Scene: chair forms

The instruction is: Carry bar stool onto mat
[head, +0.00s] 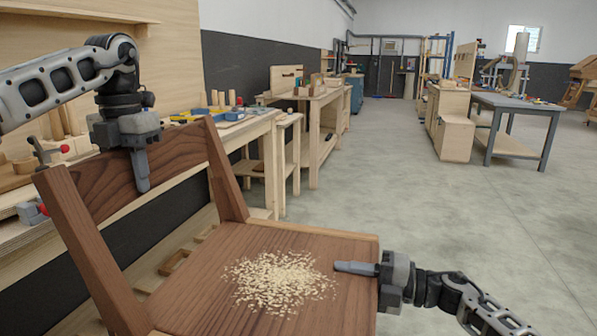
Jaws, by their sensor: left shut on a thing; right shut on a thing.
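The bar stool (185,285) is a dark brown wooden seat with a backrest, close in front of me at the lower left. A patch of pale wood shavings (277,282) lies on its seat. My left gripper (141,172) is shut on the top board of the backrest, one finger showing on its near face. My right gripper (357,268) is shut on the seat's right edge, one finger lying over the top surface. The stool's legs are out of view below. No mat shows in this view.
A long workbench (250,128) with tools and clamps runs along the left wall, close to the stool. A grey table (518,103) and wooden cabinets (457,138) stand at the back right. The concrete floor (440,205) in the middle and right is clear.

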